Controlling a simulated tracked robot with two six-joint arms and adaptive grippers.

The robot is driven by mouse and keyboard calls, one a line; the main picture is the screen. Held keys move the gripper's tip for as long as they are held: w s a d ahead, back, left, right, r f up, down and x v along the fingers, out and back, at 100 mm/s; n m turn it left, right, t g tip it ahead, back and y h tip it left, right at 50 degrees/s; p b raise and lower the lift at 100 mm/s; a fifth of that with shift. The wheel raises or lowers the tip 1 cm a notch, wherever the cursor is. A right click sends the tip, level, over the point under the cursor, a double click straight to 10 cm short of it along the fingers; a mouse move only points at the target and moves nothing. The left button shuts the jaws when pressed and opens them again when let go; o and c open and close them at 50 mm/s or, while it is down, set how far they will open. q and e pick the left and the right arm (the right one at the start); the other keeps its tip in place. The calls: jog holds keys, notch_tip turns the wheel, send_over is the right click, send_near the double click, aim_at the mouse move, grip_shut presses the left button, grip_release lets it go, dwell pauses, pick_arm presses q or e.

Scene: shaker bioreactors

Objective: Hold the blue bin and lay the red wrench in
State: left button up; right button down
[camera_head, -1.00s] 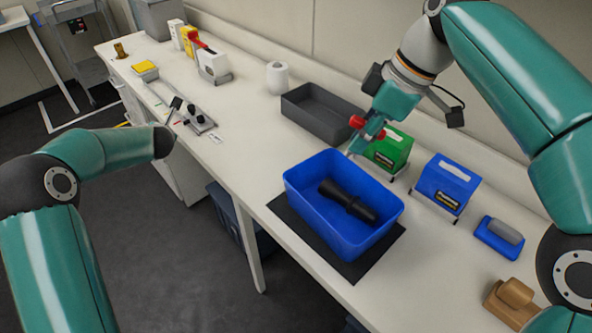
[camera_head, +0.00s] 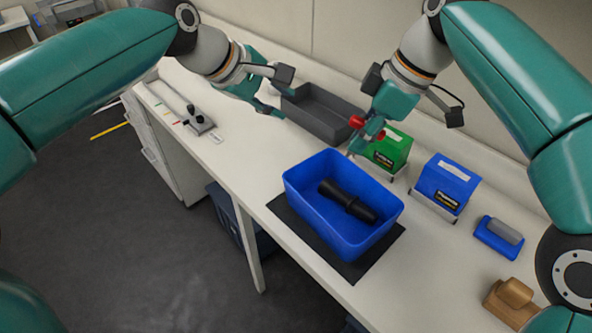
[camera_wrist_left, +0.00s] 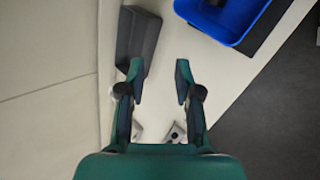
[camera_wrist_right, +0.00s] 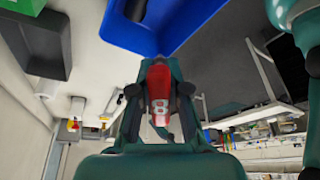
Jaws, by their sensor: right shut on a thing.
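The blue bin (camera_head: 305,205) stands on a dark mat on the bench, with a black handle-like object (camera_head: 347,201) lying in it. It also shows in the left wrist view (camera_wrist_left: 232,32) and the right wrist view (camera_wrist_right: 165,40). My right gripper (camera_head: 366,138) is shut on the red wrench (camera_head: 357,122), just beyond the bin's back edge. The wrench shows between its fingers in the right wrist view (camera_wrist_right: 158,92), marked with an 8. My left gripper (camera_head: 272,100) is open and empty above the bench, left of the grey tray and apart from the bin.
The grey tray (camera_head: 318,122) lies behind the bin. A green box (camera_head: 391,150), a blue box (camera_head: 446,187), a blue block with grey top (camera_head: 499,237) and a wooden block (camera_head: 512,298) line the right. Bare bench (camera_head: 240,160) lies left of the bin.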

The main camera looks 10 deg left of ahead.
aim_at(302, 209)
pick_arm(q)
jog(key=s+d+f+m+g+y, duration=0.1)
jog(key=s+f, duration=0.1)
jog(key=f, duration=0.1)
jog(key=s+d+f+m+g+y, duration=0.1)
jog(key=s+d+f+g, duration=0.1)
jog(key=f, duration=0.1)
jog(key=s+d+f+m+g+y, duration=0.1)
jog(key=s+d+f+g, duration=0.1)
jog(key=f, duration=0.1)
jog(key=shift+s+f+y, duration=0.2)
jog(key=shift+f+y, duration=0.05)
jog(key=shift+y, duration=0.15)
jog(key=shift+s+d+f+m+g+y, duration=0.1)
jog(key=shift+s+f+m+g+y, duration=0.2)
jog(key=shift+f+g, duration=0.1)
jog(key=shift+f, duration=0.6)
jog(key=f, duration=1)
jog(key=shift+w+d+f, duration=0.3)
jog(key=shift+w+f, duration=0.05)
grip_shut()
